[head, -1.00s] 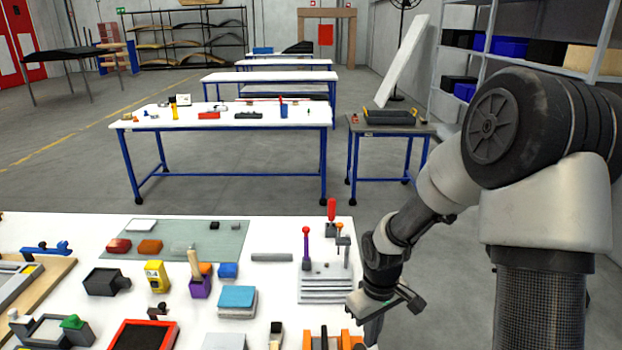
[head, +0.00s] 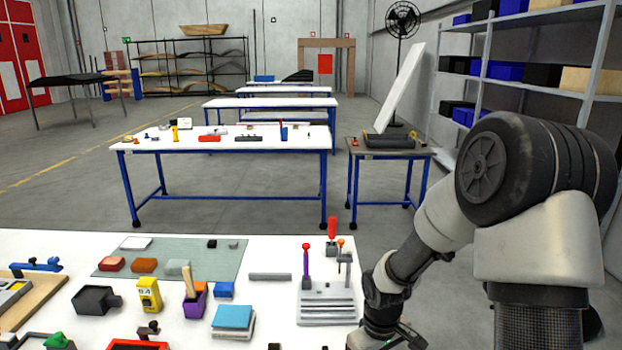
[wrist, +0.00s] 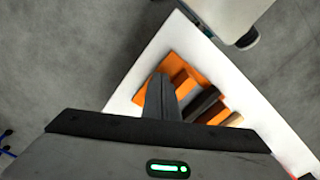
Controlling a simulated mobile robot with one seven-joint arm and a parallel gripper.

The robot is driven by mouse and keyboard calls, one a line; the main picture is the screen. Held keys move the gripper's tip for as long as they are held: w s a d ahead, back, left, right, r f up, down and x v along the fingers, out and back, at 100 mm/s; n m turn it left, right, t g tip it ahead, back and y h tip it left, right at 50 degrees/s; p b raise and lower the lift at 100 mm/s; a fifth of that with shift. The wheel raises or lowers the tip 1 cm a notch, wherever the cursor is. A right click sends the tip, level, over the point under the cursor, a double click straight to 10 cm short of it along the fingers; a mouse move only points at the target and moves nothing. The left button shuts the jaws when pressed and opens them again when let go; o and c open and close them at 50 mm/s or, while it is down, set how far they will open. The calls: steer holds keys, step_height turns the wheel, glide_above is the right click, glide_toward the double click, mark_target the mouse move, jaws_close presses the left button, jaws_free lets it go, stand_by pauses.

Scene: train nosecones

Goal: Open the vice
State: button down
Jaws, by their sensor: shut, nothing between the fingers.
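An orange and dark block-like thing (wrist: 181,77), which looks like the vice, sits on the white table in the wrist view. It has orange parts with dark bars between them, and my gripper hides part of it. It is below the picture's edge in the head view. My gripper (wrist: 162,84) is shut and empty, its fingers pointing at the orange thing's left part. I cannot tell whether they touch it.
The white table (head: 275,300) holds a grey stepped block (head: 326,304) with upright red- and purple-handled tools, a blue-topped block (head: 232,317), a yellow block (head: 149,294) and a dark grey block (head: 96,300). In the wrist view, the table's edge and grey floor (wrist: 60,60) lie close by.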

steer(key=shift+w, duration=0.3)
stand_by(0.7)
steer(key=shift+s, duration=0.1)
steer(key=shift+s+d, duration=0.2)
steer(key=shift+s, duration=0.05)
step_height(320, 180, up, 6)
steer(key=p, duration=0.4)
steer(key=shift+p, duration=0.35)
steer(key=shift+s, duration=0.1)
step_height(320, 180, up, 11)
steer(key=s+d+m+t, duration=0.1)
steer(key=s+m+t, duration=0.1)
steer(key=s+r+m+t, duration=0.3)
steer(key=s+r+m, duration=0.1)
steer(key=s+r, duration=0.9)
step_height(320, 180, up, 3)
steer(key=shift+s+a+r+t, duration=0.15)
steer(key=shift+s+a+t, duration=0.15)
steer(key=shift+a, duration=0.1)
